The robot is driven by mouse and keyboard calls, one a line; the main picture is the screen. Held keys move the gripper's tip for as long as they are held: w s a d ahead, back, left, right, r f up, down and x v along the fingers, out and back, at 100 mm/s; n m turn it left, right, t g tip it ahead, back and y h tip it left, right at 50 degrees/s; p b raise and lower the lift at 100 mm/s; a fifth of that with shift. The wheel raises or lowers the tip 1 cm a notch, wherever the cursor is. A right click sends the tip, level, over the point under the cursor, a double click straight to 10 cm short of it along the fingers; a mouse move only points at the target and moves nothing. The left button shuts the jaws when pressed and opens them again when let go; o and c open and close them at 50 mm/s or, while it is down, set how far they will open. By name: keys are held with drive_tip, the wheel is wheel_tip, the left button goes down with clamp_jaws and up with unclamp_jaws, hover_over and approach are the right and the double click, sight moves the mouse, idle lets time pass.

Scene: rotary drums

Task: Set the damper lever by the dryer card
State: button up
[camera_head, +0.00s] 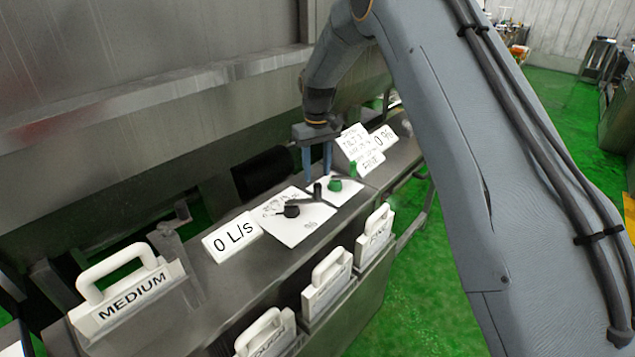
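A dial plate (296,230) lies on the grey bench, with a black knob (291,211) and a dark bar reaching right to a short upright black post (317,191). Beside it, a second white plate (348,194) carries a green knob (335,185). I cannot tell for certain which part is the damper lever. White cards with handwriting (359,144) stand further back; their text is too small to read and I cannot tell if one is the dryer card. My gripper (317,176) points down above the post, its two blue fingers apart, with nothing visible between them.
A "0 L/s" sign (232,237) and a "0 %" sign (382,138) stand on the bench. A handled white "MEDIUM" block (130,293) is at front left. Several similar blocks, one here (326,284), line the front edge. A metal machine wall (150,130) rises behind.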

sight(317, 183)
drive_tip(key=shift+f+p, duration=1.05)
drive_tip(key=shift+f, duration=1.85)
clamp_jaws()
